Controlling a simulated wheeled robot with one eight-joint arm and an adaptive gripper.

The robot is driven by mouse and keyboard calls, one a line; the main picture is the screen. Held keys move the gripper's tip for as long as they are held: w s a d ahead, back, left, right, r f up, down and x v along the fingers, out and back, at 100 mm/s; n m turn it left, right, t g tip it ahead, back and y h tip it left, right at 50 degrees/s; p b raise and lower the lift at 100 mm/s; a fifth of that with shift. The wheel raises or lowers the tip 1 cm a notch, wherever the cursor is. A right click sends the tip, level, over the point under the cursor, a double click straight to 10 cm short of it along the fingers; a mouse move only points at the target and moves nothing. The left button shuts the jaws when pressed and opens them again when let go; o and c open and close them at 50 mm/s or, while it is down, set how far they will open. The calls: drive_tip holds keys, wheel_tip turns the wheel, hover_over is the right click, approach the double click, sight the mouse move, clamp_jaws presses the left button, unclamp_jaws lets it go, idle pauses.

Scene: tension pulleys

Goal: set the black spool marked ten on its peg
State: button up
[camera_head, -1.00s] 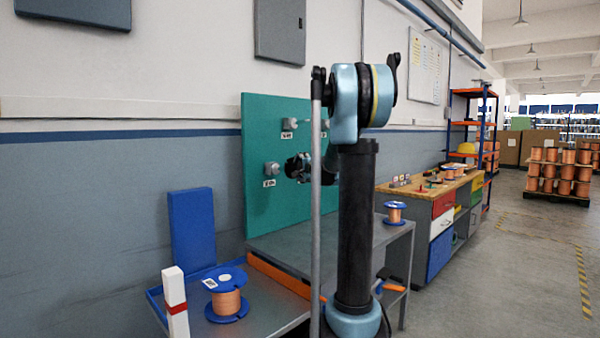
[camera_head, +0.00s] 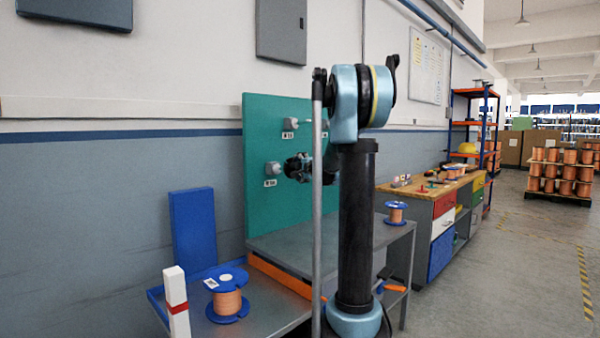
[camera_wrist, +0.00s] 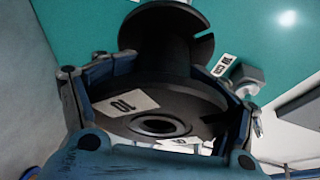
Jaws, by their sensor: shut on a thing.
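The black spool (camera_wrist: 185,92) fills the wrist view, with a white label reading 10 and a round central bore facing the camera. My gripper (camera_wrist: 158,98) is shut on its flange, one finger at each side. In the head view my gripper (camera_head: 298,168) is in front of the green board (camera_head: 262,205), partly hidden by my own arm. The board carries grey pegs with white labels, one upper (camera_head: 290,124) and one lower (camera_head: 271,168). A peg (camera_wrist: 243,78) shows in the wrist view right of the spool. I cannot tell whether the spool touches a peg.
A blue-flanged copper spool (camera_head: 227,295) stands on the low grey table, beside a white post with a red band (camera_head: 176,302). Another copper spool (camera_head: 396,213) stands on the grey bench right of my arm. A workbench (camera_head: 435,205) lies beyond.

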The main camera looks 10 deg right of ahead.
drive_tip(key=shift+w+a+f, duration=0.1)
drive_tip(key=shift+w+a, duration=0.25)
drive_tip(key=shift+w, duration=0.1)
drive_tip(key=shift+w+a, duration=0.2)
drive_tip(key=shift+w, duration=0.05)
drive_tip(key=shift+w+a+f, duration=0.1)
drive_tip(key=shift+w+a, duration=0.25)
drive_tip(key=shift+w, duration=0.2)
idle(0.7)
drive_tip(key=shift+w+a+f, duration=0.1)
drive_tip(key=shift+w+a, duration=0.35)
drive_tip(key=shift+w, duration=0.1)
drive_tip(key=shift+w+a, duration=0.15)
drive_tip(key=shift+w, duration=0.15)
idle(0.6)
drive_tip(key=shift+w+a+f, duration=0.25)
drive_tip(key=shift+w+a, duration=0.5)
drive_tip(key=shift+w, duration=0.25)
drive_tip(key=shift+w+a+f, duration=0.1)
drive_tip(key=shift+w+a, duration=0.4)
drive_tip(key=shift+w, duration=0.15)
idle(0.6)
drive_tip(key=shift+w+a, duration=0.1)
drive_tip(key=shift+w, duration=0.1)
idle(0.6)
